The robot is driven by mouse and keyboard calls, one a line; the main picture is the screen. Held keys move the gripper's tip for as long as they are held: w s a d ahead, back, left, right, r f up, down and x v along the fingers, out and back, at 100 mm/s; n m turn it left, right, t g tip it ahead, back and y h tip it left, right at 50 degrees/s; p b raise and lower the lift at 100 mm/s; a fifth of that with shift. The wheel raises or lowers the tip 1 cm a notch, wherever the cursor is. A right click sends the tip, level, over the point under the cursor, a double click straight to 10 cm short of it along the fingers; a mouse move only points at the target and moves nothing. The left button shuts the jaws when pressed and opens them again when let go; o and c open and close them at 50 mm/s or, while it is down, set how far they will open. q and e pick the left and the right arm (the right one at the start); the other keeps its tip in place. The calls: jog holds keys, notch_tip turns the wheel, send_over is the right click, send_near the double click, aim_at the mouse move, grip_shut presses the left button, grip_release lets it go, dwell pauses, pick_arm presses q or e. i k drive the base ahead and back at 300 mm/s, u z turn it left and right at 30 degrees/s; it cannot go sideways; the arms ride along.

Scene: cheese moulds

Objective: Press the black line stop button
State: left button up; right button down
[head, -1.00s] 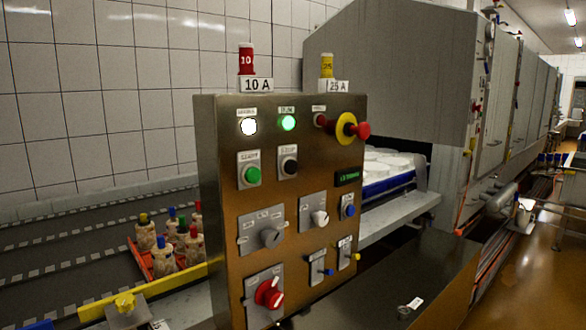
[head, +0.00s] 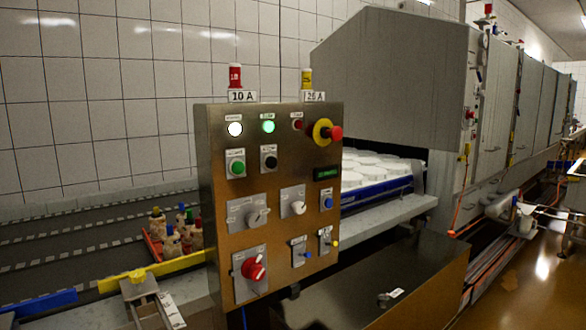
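The black line stop button (head: 271,161) sits on a small grey plate in the upper middle of the brown control panel (head: 219,184) in the head view. A green button (head: 237,168) is to its left, and a lit green lamp (head: 268,127) is above it. The panel's face is fully visible, and nothing covers the black button. Neither of my grippers shows in the head view.
A red rotary switch (head: 252,268) is at the lower left. Behind the panel, white moulds (head: 370,170) lie by a grey machine (head: 395,85). Wet floor (head: 530,270) lies open at right.

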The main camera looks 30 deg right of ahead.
aim_at(271, 162)
jog(key=z, duration=1)
jog(key=i, duration=0.6)
jog(key=u, duration=1)
